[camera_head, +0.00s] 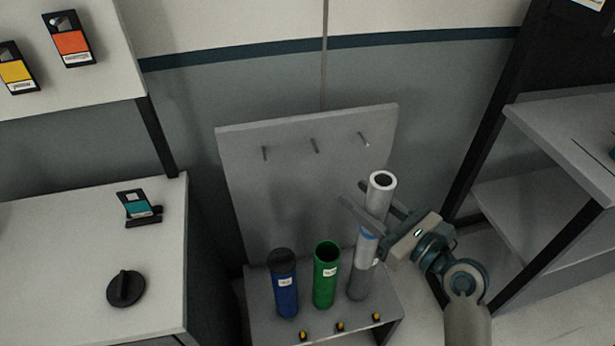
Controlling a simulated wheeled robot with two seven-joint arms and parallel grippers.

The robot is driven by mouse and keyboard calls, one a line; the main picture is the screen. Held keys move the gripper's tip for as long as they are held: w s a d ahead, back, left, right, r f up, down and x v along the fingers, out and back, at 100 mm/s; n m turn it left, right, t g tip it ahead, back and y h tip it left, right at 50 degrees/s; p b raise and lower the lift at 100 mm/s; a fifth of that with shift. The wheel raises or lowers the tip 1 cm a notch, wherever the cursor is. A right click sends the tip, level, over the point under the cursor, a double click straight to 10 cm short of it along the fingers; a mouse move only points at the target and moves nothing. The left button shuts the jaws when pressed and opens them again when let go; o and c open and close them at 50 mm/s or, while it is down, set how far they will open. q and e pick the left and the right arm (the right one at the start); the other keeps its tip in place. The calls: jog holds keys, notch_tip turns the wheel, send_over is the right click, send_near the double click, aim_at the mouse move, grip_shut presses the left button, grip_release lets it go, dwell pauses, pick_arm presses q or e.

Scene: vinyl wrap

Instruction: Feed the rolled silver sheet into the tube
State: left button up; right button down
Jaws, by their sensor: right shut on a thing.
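The rolled silver sheet (379,198) is a pale roll with a dark hollow end at the top and a blue band lower down. My right gripper (355,194) comes in from the right and is shut on the roll, one finger on each side. The roll stands nearly upright, tilted slightly, in line with a grey tube (357,287) on the small stand. The roll's lower end meets the tube's mouth region; I cannot tell how deep it sits inside. My left gripper is not in view.
A blue tube (285,290) with a dark top and an open green tube (325,280) stand left of the grey tube on the stand (270,333). A back panel (290,200) with several pegs rises behind. A table (60,270) is left, shelves (570,140) right.

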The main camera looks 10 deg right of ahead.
jog(key=shift+w, duration=0.1)
jog(key=w+a+f+n+g+y+p, duration=0.2)
jog(key=w+a, duration=0.4)
jog(key=w, duration=0.3)
jog(key=shift+w+a+f+y, duration=0.15)
jog(key=shift+w+f+y, duration=0.15)
jog(key=shift+f+y, duration=0.15)
jog(key=shift+r, duration=0.1)
